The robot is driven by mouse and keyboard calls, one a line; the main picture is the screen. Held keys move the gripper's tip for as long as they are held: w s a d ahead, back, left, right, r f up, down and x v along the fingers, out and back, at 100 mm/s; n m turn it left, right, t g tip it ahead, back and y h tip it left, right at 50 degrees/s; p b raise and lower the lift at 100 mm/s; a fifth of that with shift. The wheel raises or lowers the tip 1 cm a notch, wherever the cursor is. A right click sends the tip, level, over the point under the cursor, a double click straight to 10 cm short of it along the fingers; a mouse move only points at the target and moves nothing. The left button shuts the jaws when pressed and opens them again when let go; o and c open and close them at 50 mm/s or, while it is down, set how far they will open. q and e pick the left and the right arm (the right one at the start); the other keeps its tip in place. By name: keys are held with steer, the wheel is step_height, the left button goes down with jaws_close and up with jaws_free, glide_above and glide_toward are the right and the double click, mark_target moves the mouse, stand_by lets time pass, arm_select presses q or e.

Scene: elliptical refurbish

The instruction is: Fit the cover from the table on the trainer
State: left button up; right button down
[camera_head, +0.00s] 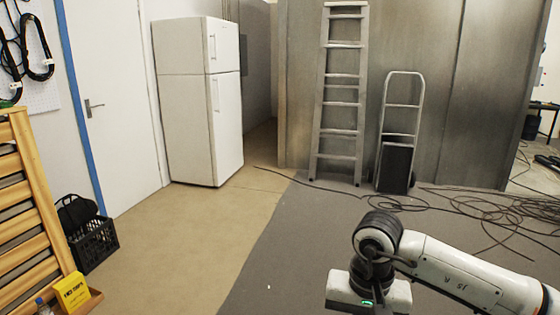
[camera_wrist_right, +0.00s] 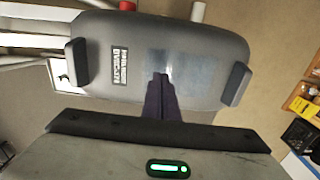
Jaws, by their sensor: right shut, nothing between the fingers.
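My left gripper is in neither view.
A wooden slatted rack (camera_head: 28,205) with a yellow box (camera_head: 73,291) stands at left, beside a black crate (camera_head: 93,245). A white fridge (camera_head: 198,100), ladder (camera_head: 341,95) and hand truck (camera_head: 398,135) stand at the back. Cables (camera_head: 490,208) lie right. The middle floor is clear.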

steer(key=shift+f+b, duration=0.3)
steer(key=shift+f, duration=0.15)
steer(key=shift+f+b, duration=0.8)
steer(key=shift+f, duration=0.05)
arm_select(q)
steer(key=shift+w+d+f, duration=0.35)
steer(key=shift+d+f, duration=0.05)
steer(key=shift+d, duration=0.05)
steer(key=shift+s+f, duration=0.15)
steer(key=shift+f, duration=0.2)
arm_select(e)
steer(key=shift+f, duration=0.1)
